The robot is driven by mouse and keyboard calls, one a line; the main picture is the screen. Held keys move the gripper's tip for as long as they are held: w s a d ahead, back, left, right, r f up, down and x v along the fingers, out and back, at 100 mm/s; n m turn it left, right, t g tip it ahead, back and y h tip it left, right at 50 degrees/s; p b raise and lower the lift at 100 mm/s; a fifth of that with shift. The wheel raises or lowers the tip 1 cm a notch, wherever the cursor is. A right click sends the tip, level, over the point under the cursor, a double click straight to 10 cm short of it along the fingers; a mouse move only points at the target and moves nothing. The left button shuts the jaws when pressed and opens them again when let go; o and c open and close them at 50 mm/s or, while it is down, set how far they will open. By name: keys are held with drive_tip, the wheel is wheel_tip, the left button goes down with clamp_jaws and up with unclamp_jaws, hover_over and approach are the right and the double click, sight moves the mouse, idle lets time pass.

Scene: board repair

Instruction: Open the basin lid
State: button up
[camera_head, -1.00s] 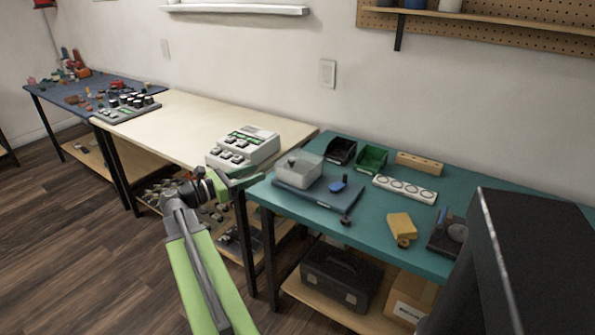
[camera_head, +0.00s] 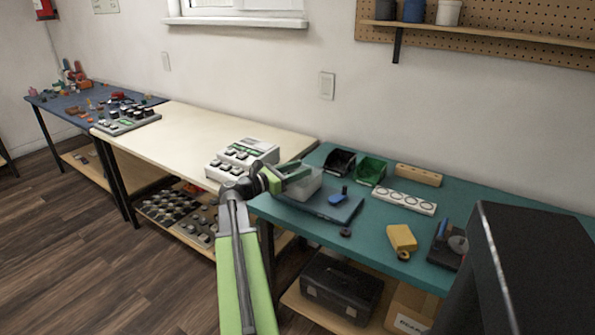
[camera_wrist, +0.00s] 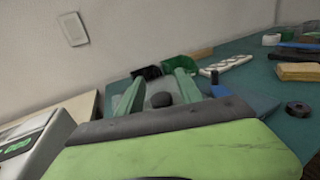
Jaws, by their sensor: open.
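The basin (camera_head: 305,187) is a pale grey box on a blue-grey base (camera_head: 337,208) at the left end of the teal bench. Its near left part is hidden behind my gripper (camera_head: 302,172). In the wrist view, the lid (camera_wrist: 148,102) looks pale and translucent, with a dark round knob (camera_wrist: 161,99) on it. The knob appears between the two green fingers of my gripper (camera_wrist: 158,90), which stand apart. I cannot tell whether a finger touches the lid or knob. The lid appears to lie on the basin.
A black bin (camera_head: 340,162) and a green bin (camera_head: 371,170) stand behind the basin. A white device (camera_head: 241,160) sits to the left on the cream table. A blue-handled item (camera_head: 338,197) and a dark ring (camera_head: 346,232) lie to the right.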

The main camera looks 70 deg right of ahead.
drive_tip(key=shift+c, duration=0.2)
clamp_jaws()
idle(1.2)
